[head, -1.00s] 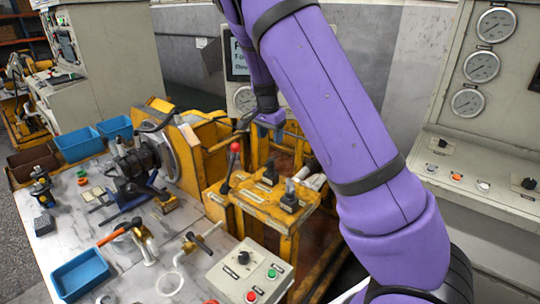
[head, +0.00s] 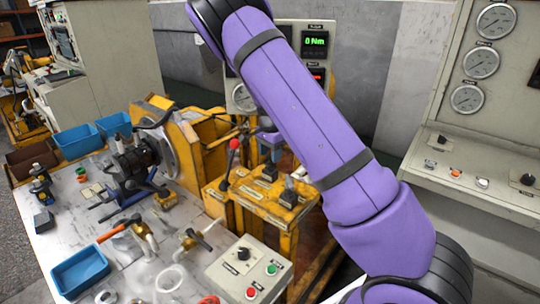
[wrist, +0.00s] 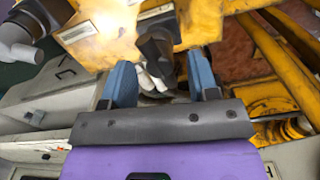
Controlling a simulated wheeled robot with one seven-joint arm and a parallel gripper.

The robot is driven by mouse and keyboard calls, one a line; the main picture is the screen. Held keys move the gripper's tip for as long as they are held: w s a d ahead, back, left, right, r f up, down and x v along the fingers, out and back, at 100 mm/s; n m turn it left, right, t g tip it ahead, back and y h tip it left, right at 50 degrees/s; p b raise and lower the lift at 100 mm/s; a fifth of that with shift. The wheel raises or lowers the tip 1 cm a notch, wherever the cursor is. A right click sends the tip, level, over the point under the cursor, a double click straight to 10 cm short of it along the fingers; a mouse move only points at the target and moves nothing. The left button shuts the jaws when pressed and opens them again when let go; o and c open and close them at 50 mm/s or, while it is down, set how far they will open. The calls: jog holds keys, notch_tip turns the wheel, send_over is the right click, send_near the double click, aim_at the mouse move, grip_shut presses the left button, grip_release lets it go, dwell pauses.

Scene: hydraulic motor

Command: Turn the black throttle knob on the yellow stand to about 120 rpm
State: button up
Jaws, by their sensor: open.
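The yellow stand (head: 265,207) is at the middle of the head view, with a red-ball lever and black fittings on its top. The black knob (head: 270,172) sits on its top, towards the back; it also shows in the wrist view (wrist: 156,47), close ahead between my fingertips, beside a white label. My gripper (head: 275,153) is just above and behind the knob in the head view. In the wrist view its two blue fingers (wrist: 160,62) are apart, with nothing gripped. I cannot tell whether a finger touches the knob. The knob's scale is not readable.
A grey-handled black fitting (head: 289,195) stands close to the knob. The red-ball lever (head: 233,146) rises to the left. A green display (head: 315,41) reads 0 Nm. A control box (head: 247,270) with buttons is in front.

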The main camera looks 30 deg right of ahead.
aim_at(270, 155)
jog(key=shift+f, duration=0.4)
jog(key=shift+c, duration=0.2)
jog(key=c, duration=0.9)
jog(key=shift+m, duration=0.4)
jog(key=o, duration=0.9)
jog(key=shift+o, duration=0.2)
notch_tip(270, 155, up, 11)
